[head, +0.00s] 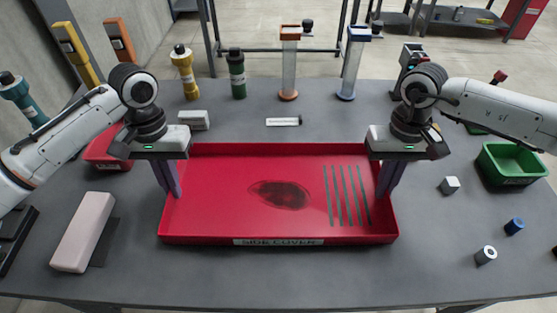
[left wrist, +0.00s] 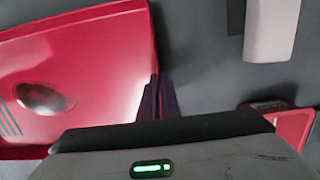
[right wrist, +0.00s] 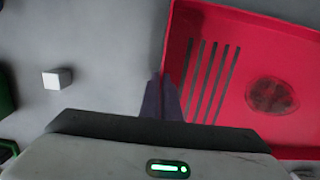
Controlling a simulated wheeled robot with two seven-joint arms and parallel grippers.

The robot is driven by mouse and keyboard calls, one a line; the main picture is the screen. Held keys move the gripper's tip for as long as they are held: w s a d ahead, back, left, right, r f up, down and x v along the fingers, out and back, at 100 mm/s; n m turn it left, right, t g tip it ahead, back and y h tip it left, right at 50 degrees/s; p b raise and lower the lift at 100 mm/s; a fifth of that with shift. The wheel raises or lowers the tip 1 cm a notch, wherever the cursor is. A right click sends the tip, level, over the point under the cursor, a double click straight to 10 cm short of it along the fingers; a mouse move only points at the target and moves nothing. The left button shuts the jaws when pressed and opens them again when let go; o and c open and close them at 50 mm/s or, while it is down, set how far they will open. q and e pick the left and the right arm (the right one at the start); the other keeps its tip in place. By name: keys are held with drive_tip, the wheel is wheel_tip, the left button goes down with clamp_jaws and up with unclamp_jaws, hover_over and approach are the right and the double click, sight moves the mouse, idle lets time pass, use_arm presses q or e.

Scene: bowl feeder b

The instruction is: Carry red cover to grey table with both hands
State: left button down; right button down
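The red cover (head: 230,218) is a wide shallow tray shape labelled "SIDE COVER", with a dark oval patch and several dark slots. It lies level over the grey table (head: 330,275); I cannot tell if it touches the top. My left gripper (head: 177,194) is at its left wall, fingers close together on either side of that wall. The left wrist view also shows the cover (left wrist: 90,80). My right gripper (head: 385,193) is at the right wall in the same way. The right wrist view shows that edge of the cover (right wrist: 230,65). The fingertips are partly hidden.
A pale pink block (head: 82,232) stands left of the cover. A green bin (head: 513,163), a white cube (head: 449,185) and small cylinders (head: 486,255) are at the right. A red bin (head: 103,150) is behind my left arm. Bottles and stands (head: 289,65) line the back.

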use_arm(q)
drive_tip(key=shift+f, duration=0.4)
use_arm(e)
drive_tip(key=shift+f, duration=0.4)
use_arm(q)
drive_tip(key=c, duration=2)
unclamp_jaws()
drive_tip(key=shift+r, duration=0.1)
use_arm(e)
drive_tip(key=c, duration=2)
unclamp_jaws()
drive_tip(key=shift+r, duration=0.1)
use_arm(q)
wheel_tip(320, 180, up, 12)
drive_tip(key=w, duration=0.1)
drive_tip(key=shift+w, duration=0.2)
use_arm(e)
wheel_tip(320, 180, up, 12)
drive_tip(key=w, duration=0.1)
drive_tip(key=shift+w, duration=0.2)
drive_tip(key=shift+s, duration=0.1)
